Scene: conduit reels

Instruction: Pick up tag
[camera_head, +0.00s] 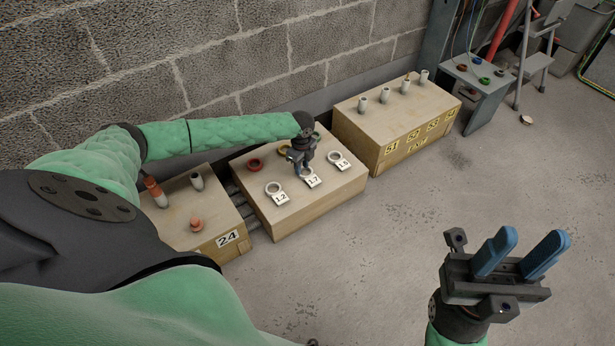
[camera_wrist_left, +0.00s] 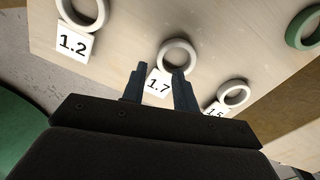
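Three white ring tags with number plates lie on the middle wooden box (camera_head: 262,212). Tag 1.2 (camera_head: 280,197) is at the left, tag 1.7 (camera_head: 313,181) in the middle, and the third tag (camera_head: 339,161), which seems to read 1.5, at the right. My left gripper (camera_head: 300,170) is over tag 1.7. In the left wrist view the open fingers (camera_wrist_left: 160,82) stand on either side of the 1.7 plate (camera_wrist_left: 157,87), with its ring beyond; contact cannot be told. Tag 1.2 also shows there (camera_wrist_left: 72,45). My right gripper (camera_head: 522,254) is open and empty above the floor.
A red ring (camera_head: 255,164) and a partly hidden yellow ring lie behind the tags; a green ring (camera_wrist_left: 305,28) shows in the wrist view. A box with pegs (camera_head: 395,117) stands right, another box (camera_head: 190,215) left. The block wall is behind; the front floor is clear.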

